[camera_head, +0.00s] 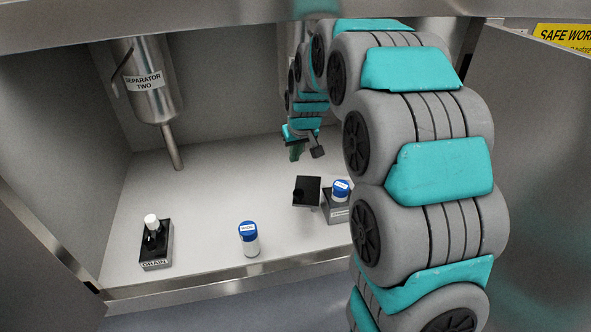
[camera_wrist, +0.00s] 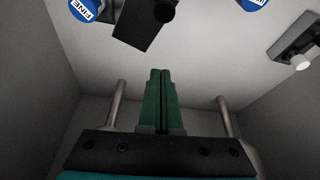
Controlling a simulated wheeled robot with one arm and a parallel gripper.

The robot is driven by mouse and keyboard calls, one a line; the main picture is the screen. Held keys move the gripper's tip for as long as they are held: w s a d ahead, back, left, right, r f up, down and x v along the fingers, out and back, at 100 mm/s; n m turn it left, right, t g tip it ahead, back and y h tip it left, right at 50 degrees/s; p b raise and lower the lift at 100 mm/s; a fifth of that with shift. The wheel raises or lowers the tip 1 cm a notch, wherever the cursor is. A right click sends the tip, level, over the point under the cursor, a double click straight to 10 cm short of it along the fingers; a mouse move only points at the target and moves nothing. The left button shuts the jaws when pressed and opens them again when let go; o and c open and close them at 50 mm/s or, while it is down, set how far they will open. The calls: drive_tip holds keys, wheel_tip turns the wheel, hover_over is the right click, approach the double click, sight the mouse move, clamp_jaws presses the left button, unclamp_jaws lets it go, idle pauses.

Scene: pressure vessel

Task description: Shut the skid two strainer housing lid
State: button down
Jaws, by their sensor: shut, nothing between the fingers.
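The strainer housing (camera_head: 338,213) is a small grey box on the right side of the cabinet floor. A blue-capped white cartridge (camera_head: 341,188) stands in it. A black square lid (camera_head: 308,186) with a dark round knob lies open on the housing's left side. The lid also shows at the top of the wrist view (camera_wrist: 135,28), beside a blue cap marked FINE (camera_wrist: 84,8). My gripper (camera_head: 295,155) is above and behind the lid, apart from it. Its green fingers (camera_wrist: 158,72) are pressed together and empty in the wrist view.
A second blue-capped cartridge (camera_head: 249,238) stands loose near the front edge. A black DRAIN block with a white-topped handle (camera_head: 155,246) is at front left. The SEPARATOR TWO vessel (camera_head: 148,80) hangs at back left with a pipe (camera_head: 173,148) below. The middle floor is clear.

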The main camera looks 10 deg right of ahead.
hover_over(298, 183)
drive_tip(key=a, duration=0.2)
wheel_tip(298, 183, down, 9)
drive_tip(key=shift+s+d+f, duration=0.1)
drive_tip(key=shift+s+f, duration=0.05)
drive_tip(key=shift+s, duration=1.05)
drive_tip(key=shift+s+f, duration=0.1)
drive_tip(key=shift+s, duration=1.1)
drive_tip(key=shift+s+d+n, duration=0.2)
drive_tip(key=shift+n, duration=0.2)
